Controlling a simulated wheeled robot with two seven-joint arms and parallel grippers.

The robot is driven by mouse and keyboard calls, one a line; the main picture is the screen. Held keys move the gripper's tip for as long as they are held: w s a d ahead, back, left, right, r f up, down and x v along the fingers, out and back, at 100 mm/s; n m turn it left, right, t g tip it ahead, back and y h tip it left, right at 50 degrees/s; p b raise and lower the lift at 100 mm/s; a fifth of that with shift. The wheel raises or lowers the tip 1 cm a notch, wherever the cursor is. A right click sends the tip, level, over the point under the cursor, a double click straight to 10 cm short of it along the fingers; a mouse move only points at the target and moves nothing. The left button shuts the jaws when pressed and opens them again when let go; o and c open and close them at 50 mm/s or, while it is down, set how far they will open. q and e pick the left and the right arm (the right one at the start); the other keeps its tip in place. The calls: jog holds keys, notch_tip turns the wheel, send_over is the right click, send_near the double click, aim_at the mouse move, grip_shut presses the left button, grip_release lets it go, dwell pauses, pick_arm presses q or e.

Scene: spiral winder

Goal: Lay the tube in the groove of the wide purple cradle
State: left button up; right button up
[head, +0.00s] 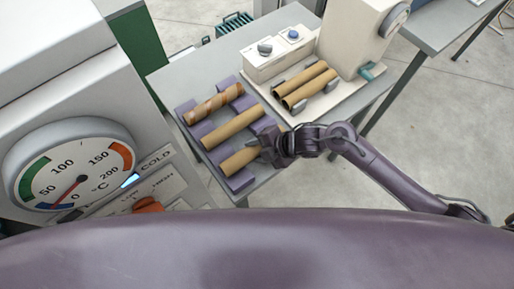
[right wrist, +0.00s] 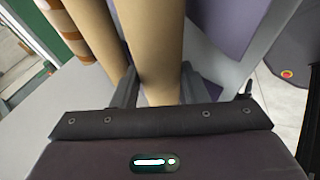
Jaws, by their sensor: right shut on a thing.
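A plain tan tube (head: 240,161) is at the near end of the wide purple cradle (head: 240,183) in the head view. My right gripper (head: 265,149) is shut on this tube near its right end. In the right wrist view the held tube (right wrist: 155,50) runs up from between the two fingers. Whether it rests in the groove or hangs just above it, I cannot tell. A second plain tube (head: 232,126) and a spiral-striped tube (head: 213,103) lie side by side across the cradle behind it. My left gripper is not in view.
Two more tan tubes (head: 304,86) lie by a cream machine (head: 360,40) and a control box (head: 279,52) on the grey table (head: 190,80). A machine with a temperature dial (head: 68,165) stands close at the left. Another table (head: 440,25) is at the upper right.

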jog(key=o, duration=1.1)
jog(key=shift+c, duration=0.2)
jog(key=shift+d+r, duration=0.1)
jog(key=b+v, duration=0.1)
jog(key=v, duration=0.6)
jog(key=shift+d+r, duration=0.25)
jog(key=shift+r, duration=0.15)
